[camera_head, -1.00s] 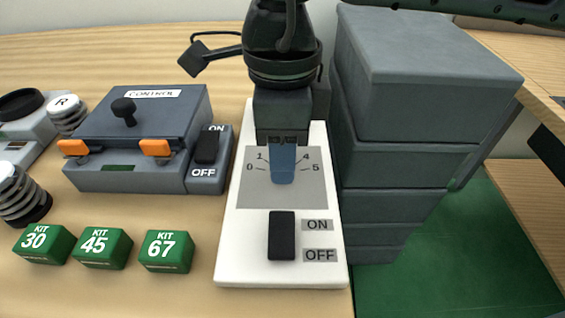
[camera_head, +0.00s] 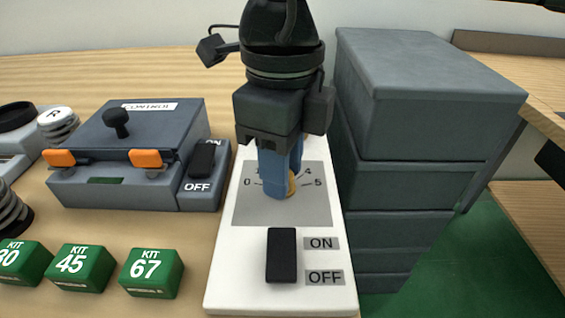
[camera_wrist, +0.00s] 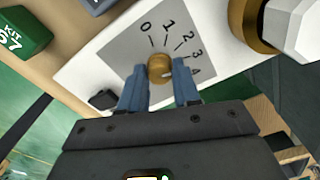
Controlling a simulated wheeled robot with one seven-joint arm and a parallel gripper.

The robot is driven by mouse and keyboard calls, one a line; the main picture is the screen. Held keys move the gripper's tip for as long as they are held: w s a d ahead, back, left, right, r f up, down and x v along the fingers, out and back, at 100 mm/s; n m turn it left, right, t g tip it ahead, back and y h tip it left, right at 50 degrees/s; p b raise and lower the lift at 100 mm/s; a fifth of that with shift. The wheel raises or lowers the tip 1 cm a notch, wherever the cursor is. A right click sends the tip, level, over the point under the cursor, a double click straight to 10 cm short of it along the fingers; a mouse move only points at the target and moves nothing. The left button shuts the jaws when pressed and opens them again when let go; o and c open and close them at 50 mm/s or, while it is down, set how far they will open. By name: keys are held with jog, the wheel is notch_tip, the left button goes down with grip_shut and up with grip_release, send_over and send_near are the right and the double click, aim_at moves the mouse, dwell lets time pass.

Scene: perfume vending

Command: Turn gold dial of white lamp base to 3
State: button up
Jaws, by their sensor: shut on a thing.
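The white lamp base (camera_head: 226,285) lies in the middle of the head view, with a grey scale panel (camera_head: 255,208) and a black switch (camera_head: 282,255) beside ON and OFF labels. My gripper (camera_head: 284,186) reaches down over the panel. Its blue fingers are shut on the gold dial (camera_head: 292,186), which is partly hidden behind them. In the wrist view the gold dial (camera_wrist: 159,66) sits between the two fingertips (camera_wrist: 160,82), with the numbers 0 to 4 around it. I cannot tell which number the dial points to. In the head view, my gripper hides some numbers.
A grey drawer stack (camera_head: 420,110) stands close on the right. A blue-grey control box (camera_head: 120,190) with orange clips and several green KIT blocks (camera_head: 150,272) are on the left. A gold part with a white faceted piece (camera_wrist: 293,25) shows beyond the dial in the wrist view.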

jog(key=o, duration=1.1)
jog(key=shift+c, duration=0.2)
jog(key=shift+r+p, duration=0.55)
jog(key=shift+r, duration=3.35)
